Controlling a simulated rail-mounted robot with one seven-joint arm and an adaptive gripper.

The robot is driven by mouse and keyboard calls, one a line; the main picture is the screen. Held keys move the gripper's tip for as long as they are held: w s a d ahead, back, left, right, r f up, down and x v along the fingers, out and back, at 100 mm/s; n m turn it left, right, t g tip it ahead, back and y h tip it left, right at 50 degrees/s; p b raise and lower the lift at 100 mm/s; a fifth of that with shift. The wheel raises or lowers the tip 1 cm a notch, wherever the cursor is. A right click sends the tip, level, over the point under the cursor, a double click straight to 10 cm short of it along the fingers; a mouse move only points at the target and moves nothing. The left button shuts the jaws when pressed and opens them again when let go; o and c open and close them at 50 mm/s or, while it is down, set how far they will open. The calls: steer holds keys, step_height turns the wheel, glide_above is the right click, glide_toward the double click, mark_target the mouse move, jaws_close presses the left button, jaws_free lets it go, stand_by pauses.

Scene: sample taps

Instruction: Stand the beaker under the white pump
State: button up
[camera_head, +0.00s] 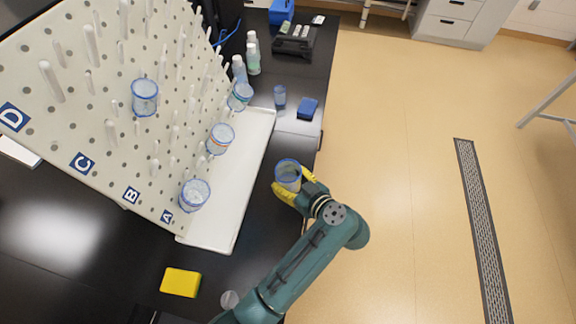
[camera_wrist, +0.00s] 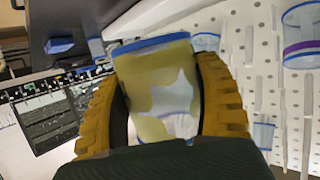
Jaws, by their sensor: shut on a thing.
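The beaker (camera_head: 288,172) is clear with a blue rim. My gripper (camera_head: 286,184) is shut on it, with the yellow fingers on either side. It appears held roughly upright near the black bench's right edge, in front of the pegboard; its height above the bench is hard to tell. In the wrist view the beaker (camera_wrist: 163,88) sits between the two ridged yellow fingers, its blue rim away from the palm. I cannot make out a white pump in either view.
A white pegboard (camera_head: 140,150) marked A to D bears several banded beakers, with a white tray (camera_head: 232,215) below. A small blue cup (camera_head: 279,96), blue sponge (camera_head: 308,108), several bottles (camera_head: 253,60) and a black device (camera_head: 295,40) stand behind. A yellow sponge (camera_head: 181,282) lies in front.

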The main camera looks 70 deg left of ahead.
steer(key=f, duration=0.3)
steer(key=f+b, duration=0.1)
steer(key=f, duration=0.6)
steer(key=shift+s+d+f, duration=0.15)
steer(key=shift+d+f, duration=0.1)
steer(key=o, duration=1)
steer(key=shift+r, duration=0.1)
steer(key=v, duration=1.2)
steer(key=shift+r, duration=0.15)
